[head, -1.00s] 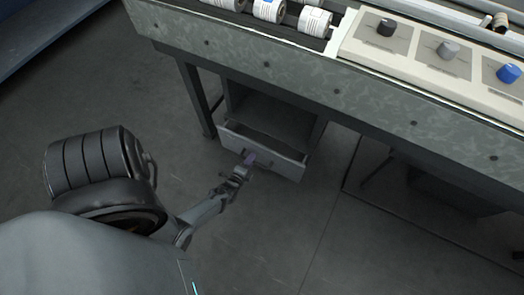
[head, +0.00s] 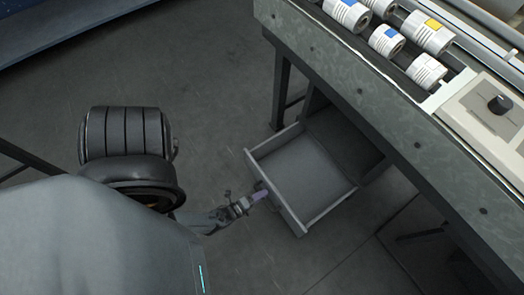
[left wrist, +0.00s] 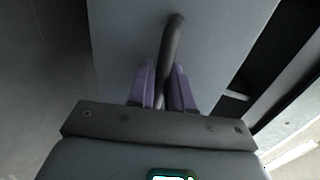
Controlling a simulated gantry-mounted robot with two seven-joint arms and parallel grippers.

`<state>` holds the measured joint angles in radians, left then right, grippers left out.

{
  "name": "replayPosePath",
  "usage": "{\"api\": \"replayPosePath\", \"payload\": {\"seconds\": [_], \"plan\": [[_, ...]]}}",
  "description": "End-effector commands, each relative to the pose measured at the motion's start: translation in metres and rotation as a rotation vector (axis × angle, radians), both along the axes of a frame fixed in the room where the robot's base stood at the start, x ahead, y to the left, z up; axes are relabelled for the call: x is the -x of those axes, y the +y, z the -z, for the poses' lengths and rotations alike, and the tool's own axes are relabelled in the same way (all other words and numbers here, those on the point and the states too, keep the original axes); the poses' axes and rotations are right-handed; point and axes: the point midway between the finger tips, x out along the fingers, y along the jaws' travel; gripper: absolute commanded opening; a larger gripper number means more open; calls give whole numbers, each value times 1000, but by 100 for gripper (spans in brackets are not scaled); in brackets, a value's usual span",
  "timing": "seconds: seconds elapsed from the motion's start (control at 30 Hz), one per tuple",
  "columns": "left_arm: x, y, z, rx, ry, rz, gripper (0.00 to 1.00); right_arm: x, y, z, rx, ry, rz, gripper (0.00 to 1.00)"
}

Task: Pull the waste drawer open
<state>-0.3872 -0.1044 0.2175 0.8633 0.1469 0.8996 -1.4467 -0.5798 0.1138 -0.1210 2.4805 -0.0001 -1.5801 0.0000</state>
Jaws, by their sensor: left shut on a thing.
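The waste drawer (head: 300,172) is a grey, open-topped box standing well out of its housing under the machine in the head view. Its inside looks empty. My left gripper (head: 260,195) is at the drawer's front face. In the left wrist view the purple fingers of my left gripper (left wrist: 163,88) are shut on the dark bar handle (left wrist: 172,45), one finger on each side of it. The drawer front (left wrist: 225,35) fills the area behind the handle. My right gripper is not in view.
The machine frame (head: 345,85) runs above the drawer, with several white labelled rolls (head: 386,40) and a control panel with a dark knob (head: 499,104) on top. The grey floor (head: 215,90) in front of the drawer is clear.

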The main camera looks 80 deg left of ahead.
Motion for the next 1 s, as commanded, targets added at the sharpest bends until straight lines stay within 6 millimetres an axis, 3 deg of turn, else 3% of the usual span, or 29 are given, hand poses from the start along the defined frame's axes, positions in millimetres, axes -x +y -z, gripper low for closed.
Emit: {"api": "replayPosePath", "payload": {"seconds": [0.3, 0.33, 0.43, 0.77, 1.0], "plan": [[0, 1, 0, -2, 1, 1, 0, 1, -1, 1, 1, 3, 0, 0], [0, 1, 0, -3, 1, 2, 21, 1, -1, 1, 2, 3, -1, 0], [0, 1, 0, -1, 2, 1, 36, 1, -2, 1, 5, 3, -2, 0], [2, 0, 0, 0, 3, 1, 36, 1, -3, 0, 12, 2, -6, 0], [25, -8, -7, 1, 5, 1, 36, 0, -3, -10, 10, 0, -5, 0]]}}
